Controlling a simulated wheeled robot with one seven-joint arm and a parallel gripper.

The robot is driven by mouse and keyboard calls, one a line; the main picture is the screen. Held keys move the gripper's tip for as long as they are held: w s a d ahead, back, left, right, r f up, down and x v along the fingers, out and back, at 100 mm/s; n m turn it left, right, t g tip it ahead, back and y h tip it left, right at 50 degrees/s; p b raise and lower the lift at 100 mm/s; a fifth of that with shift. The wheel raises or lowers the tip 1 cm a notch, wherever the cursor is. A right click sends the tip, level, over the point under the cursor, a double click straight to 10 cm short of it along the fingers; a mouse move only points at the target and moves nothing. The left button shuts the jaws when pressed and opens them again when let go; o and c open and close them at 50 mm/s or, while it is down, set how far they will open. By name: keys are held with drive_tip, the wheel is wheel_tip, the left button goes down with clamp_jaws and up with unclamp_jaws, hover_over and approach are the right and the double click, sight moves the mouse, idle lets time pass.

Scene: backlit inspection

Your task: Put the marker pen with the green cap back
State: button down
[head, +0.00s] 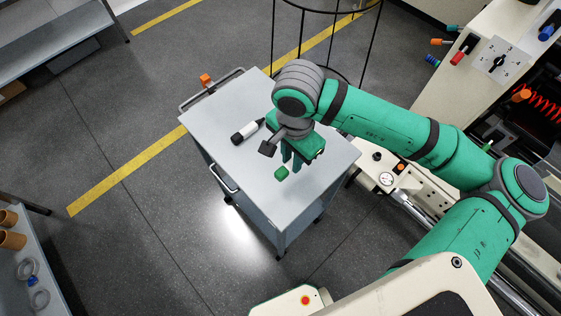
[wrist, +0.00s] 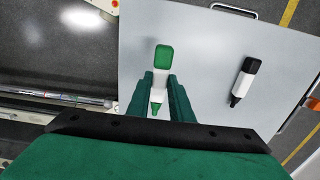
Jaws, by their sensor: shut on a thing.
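The marker pen with the green cap (wrist: 163,58) lies between my fingers in the wrist view, with a white body and a small green end nearer my palm. In the head view its green cap (head: 281,173) shows just beyond my fingertips; the rest is hidden by the fingers. My gripper (head: 291,163) is shut on its white body, pointing down over the grey cart top (head: 325,165). The fingers also show in the wrist view (wrist: 160,82). I cannot tell whether the pen touches the cart top.
A second marker, white and black (head: 247,131), lies on the cart top, apart from my gripper; it also shows in the wrist view (wrist: 243,83). The cart has a rail handle (head: 212,90) with an orange piece (head: 205,79). A black wire frame (head: 325,35) stands behind.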

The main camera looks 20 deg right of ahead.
drive_tip(key=w+f, duration=0.1)
drive_tip(key=w+a+f, duration=0.1)
drive_tip(key=f, duration=0.1)
drive_tip(key=shift+w+f, duration=0.25)
drive_tip(key=shift+w, duration=0.1)
drive_tip(key=f, duration=0.3)
drive_tip(key=shift+w+f, duration=0.15)
drive_tip(key=shift+w, duration=0.1)
drive_tip(key=c, duration=1.6)
unclamp_jaws()
drive_tip(key=shift+w+a, duration=0.1)
drive_tip(key=shift+w, duration=0.15)
drive_tip(key=shift+s+a, duration=0.1)
drive_tip(key=shift+s, duration=0.05)
drive_tip(key=shift+s+d+f, duration=0.15)
drive_tip(key=shift+s+d, duration=0.05)
drive_tip(key=shift+d, duration=0.15)
drive_tip(key=r, duration=1)
drive_tip(key=shift+w+a+r, duration=0.1)
drive_tip(key=shift+w+r, duration=0.25)
drive_tip(key=shift+r, duration=0.05)
drive_tip(key=shift+w, duration=0.1)
